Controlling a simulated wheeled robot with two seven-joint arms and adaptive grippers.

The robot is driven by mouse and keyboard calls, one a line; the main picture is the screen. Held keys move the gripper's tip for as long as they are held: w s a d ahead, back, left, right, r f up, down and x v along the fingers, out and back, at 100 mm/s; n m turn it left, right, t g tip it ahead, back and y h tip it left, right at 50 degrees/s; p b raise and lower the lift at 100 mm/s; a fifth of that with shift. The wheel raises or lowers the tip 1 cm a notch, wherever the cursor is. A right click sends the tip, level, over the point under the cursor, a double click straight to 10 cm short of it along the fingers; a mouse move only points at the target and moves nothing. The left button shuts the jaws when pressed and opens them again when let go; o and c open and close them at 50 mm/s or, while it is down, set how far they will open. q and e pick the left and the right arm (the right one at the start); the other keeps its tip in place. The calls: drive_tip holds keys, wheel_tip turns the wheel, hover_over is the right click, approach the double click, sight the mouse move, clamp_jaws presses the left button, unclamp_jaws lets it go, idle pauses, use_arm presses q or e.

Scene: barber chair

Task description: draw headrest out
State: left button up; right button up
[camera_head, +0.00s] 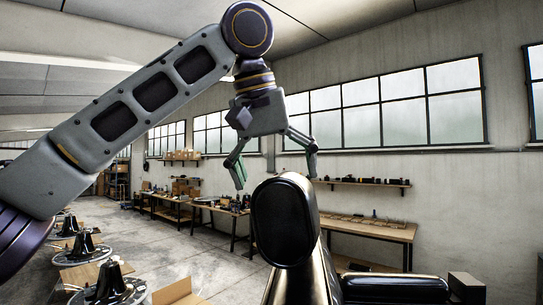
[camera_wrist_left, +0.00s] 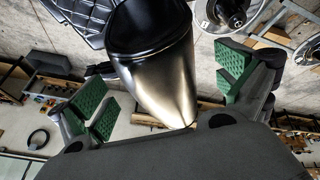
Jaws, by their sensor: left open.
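The headrest (camera_head: 283,220) is a glossy black rounded pad at the top of the barber chair (camera_head: 395,287), in the middle of the head view. My left gripper (camera_head: 275,183) is open above the headrest, pointing down, with one finger toward its left side and one toward its right. In the left wrist view, the headrest (camera_wrist_left: 150,60) lies between the green-padded fingers (camera_wrist_left: 168,92), with a visible gap on both sides. Whether the headrest touches the chair back or stands on a post is hidden. My right gripper is not in view.
Wooden workbenches (camera_head: 372,229) with small items stand along the wall, under a shelf (camera_head: 362,184). Black chair bases (camera_head: 109,285) stand on the floor at the lower left, near an open cardboard box (camera_head: 178,292). The space above the headrest is clear apart from my left arm.

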sight(281, 198)
use_arm(q)
drive_tip(key=x, duration=0.3)
drive_tip(key=shift+w+f, duration=0.15)
drive_tip(key=shift+f, duration=0.15)
drive_tip(key=shift+w+d+f, duration=0.1)
drive_tip(key=shift+d+f, duration=0.05)
drive_tip(key=shift+f, duration=0.3)
drive_tip(key=c, duration=1.7)
drive_tip(key=o, duration=1.3)
drive_tip(key=shift+f, duration=0.1)
drive_tip(key=shift+c, duration=0.2)
drive_tip(key=c, duration=0.8)
drive_tip(key=shift+f, duration=0.1)
drive_tip(key=shift+r+p, duration=0.3)
